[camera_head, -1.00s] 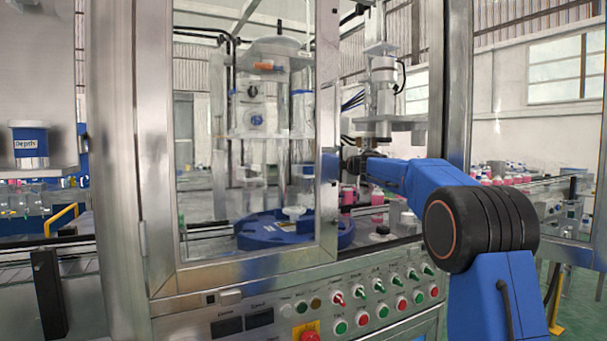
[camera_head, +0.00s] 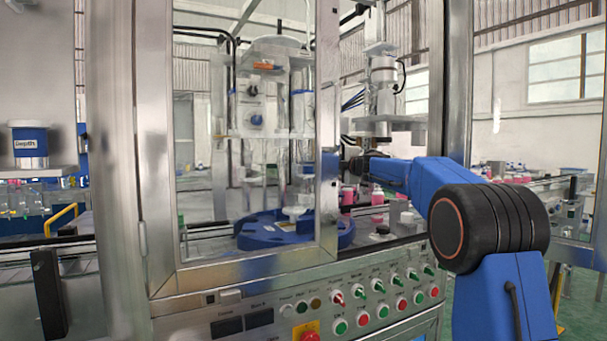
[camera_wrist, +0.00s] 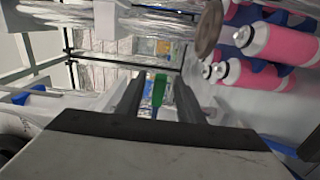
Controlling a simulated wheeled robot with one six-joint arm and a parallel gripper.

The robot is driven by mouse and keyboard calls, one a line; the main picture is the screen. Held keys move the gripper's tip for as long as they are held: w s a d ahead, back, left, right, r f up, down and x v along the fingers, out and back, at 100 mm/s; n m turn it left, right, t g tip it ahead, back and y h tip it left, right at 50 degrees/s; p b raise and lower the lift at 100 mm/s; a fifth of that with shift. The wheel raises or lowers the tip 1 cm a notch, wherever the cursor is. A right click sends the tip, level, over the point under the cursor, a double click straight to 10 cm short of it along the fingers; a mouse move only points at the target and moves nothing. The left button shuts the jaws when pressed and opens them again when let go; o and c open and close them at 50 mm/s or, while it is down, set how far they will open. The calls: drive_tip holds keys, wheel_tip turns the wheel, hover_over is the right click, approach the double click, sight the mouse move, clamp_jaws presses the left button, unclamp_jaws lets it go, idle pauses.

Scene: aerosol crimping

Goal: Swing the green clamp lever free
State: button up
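The green clamp lever (camera_wrist: 159,89) shows in the wrist view as a narrow upright green handle, between the two dark fingers of my gripper (camera_wrist: 160,92). The fingers stand apart with gaps on both sides of the lever, so my gripper is open around or in front of it; I cannot tell how deep the lever lies between them. In the head view my blue arm reaches left into the machine opening, and the gripper end (camera_head: 352,163) is partly hidden behind the door frame. The lever cannot be made out there.
Pink aerosol cans (camera_wrist: 270,42) stand close to the right of the gripper in the wrist view. In the head view, a metal door frame (camera_head: 327,120) borders the opening, a blue turntable (camera_head: 270,233) lies inside, and a button panel (camera_head: 370,304) is below.

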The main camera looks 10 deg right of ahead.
drive_tip(key=v, duration=0.5)
idle(0.3)
drive_tip(key=s+d+m+h, duration=0.4)
drive_tip(key=s+m+h, duration=0.3)
drive_tip(key=s, duration=0.5)
drive_tip(key=s+d+f+m+g+h, duration=0.15)
drive_tip(key=s+f+m, duration=0.3)
drive_tip(key=s, duration=0.45)
drive_tip(key=s+d+f+m+g+h, duration=0.1)
drive_tip(key=s+f+m+g, duration=0.1)
drive_tip(key=s+f+m, duration=0.35)
drive_tip(key=s+a+f+m+g+y, duration=0.1)
drive_tip(key=s+a+f+g, duration=0.1)
drive_tip(key=s+f, duration=0.8)
drive_tip(key=s+a+f+m+g+y, duration=0.1)
drive_tip(key=s+a+f+m+g, duration=0.1)
drive_tip(key=s+f, duration=0.8)
drive_tip(key=s+a+f+m+g+y, duration=0.1)
drive_tip(key=s+a+f+g, duration=0.3)
drive_tip(key=s+f, duration=0.6)
drive_tip(key=s+g+y, duration=0.1)
drive_tip(key=s, duration=0.9)
drive_tip(key=shift+s+f+m, duration=0.25)
drive_tip(key=shift+f+m, duration=0.05)
drive_tip(key=shift+f, duration=0.05)
